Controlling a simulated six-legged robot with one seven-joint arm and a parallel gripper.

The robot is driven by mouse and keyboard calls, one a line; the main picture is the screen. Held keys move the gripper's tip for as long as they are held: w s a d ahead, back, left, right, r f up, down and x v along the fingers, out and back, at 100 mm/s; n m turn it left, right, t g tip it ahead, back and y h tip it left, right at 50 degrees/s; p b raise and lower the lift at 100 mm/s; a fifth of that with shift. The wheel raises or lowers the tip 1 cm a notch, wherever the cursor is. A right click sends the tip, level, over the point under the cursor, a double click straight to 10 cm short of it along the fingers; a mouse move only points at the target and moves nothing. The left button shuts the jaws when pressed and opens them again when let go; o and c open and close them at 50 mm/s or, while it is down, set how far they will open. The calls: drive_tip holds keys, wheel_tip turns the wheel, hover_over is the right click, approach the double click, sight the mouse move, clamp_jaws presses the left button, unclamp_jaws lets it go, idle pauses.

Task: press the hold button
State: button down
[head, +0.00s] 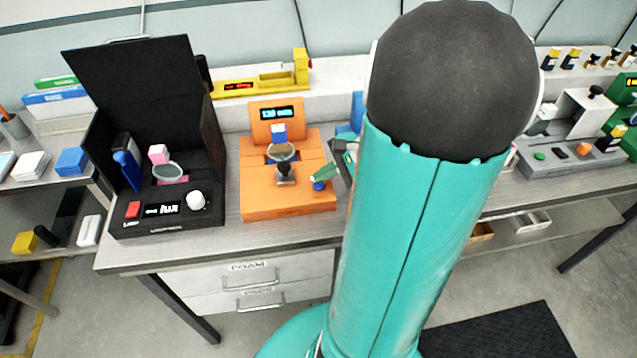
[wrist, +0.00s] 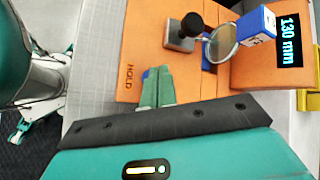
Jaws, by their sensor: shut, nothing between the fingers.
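The orange device (head: 290,203) stands on the bench and also fills the upper wrist view (wrist: 140,40). Its front edge carries the word HOLD in the wrist view. The blue hold button (head: 319,186) sits at its front right corner; in the wrist view only a blue sliver (wrist: 147,73) shows beside my fingertips, the rest being hidden behind them. My gripper (head: 316,179) is shut and empty, its green fingertips (wrist: 157,72) at the button. I cannot tell whether they touch it or whether it is pressed down.
On the device are a black-knobbed lever (wrist: 185,33), a round glass disc (wrist: 222,42), a blue-and-white block (wrist: 256,26) and a display (wrist: 289,39) reading 130 mm. A black open-lidded device (head: 165,220) stands to the left. My arm hides much of the bench on the right.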

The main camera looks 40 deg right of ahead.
sight(323, 185)
drive_tip(key=shift+r, duration=3)
drive_tip(key=shift+w, duration=0.1)
